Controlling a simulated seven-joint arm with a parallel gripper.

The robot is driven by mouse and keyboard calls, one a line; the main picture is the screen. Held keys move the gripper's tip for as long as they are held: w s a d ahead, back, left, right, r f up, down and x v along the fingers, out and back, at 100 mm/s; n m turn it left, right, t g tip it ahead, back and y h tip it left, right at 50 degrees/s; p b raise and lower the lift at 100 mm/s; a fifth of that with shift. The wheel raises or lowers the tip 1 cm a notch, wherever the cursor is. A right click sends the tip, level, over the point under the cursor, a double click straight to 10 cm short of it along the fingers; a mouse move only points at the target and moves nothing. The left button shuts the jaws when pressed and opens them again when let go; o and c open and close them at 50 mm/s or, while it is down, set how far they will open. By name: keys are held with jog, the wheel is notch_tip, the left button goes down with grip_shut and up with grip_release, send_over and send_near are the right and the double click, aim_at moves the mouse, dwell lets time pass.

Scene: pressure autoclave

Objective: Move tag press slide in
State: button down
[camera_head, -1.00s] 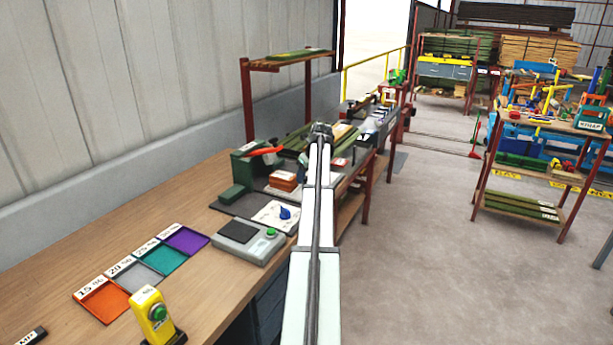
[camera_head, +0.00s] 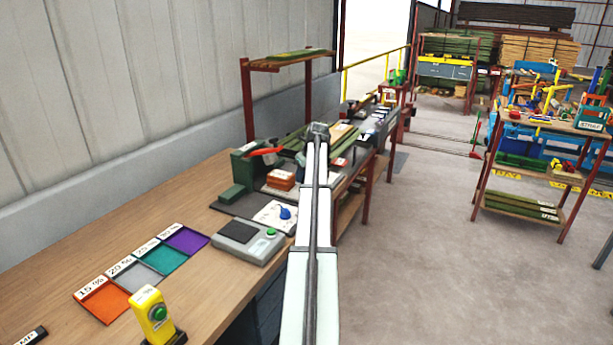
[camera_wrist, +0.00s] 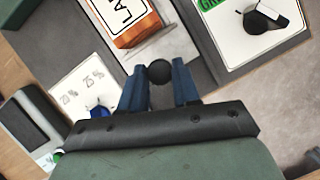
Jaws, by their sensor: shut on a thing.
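In the wrist view, my gripper (camera_wrist: 160,84) has its two blue fingers on either side of a round black knob (camera_wrist: 160,71), shut on it. The knob sits at the near end of a pale grey plate (camera_wrist: 172,42), which looks like the slide. An orange block with a white "LA" label (camera_wrist: 130,28) lies just beyond it. In the head view, the gripper and knob are hidden behind my arm. An orange stack (camera_head: 281,182) shows left of the arm, near a green device with a red-orange handle (camera_head: 245,166). I cannot tell how far in the slide is.
A white card with a blue piece (camera_head: 285,213) and a grey device with a green button (camera_head: 248,242) stand left of my arm. Coloured trays (camera_head: 105,300) and a yellow device (camera_head: 152,312) are nearer. In the wrist view, a card with a black piece (camera_wrist: 250,35) lies right.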

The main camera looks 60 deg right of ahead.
jog(key=shift+w, duration=1.4)
jog(key=c, duration=0.8)
grip_release()
jog(key=v, duration=1.3)
jog(key=shift+s+a+r, duration=0.1)
jog(key=shift+s+r, duration=0.15)
jog(key=shift+r, duration=0.05)
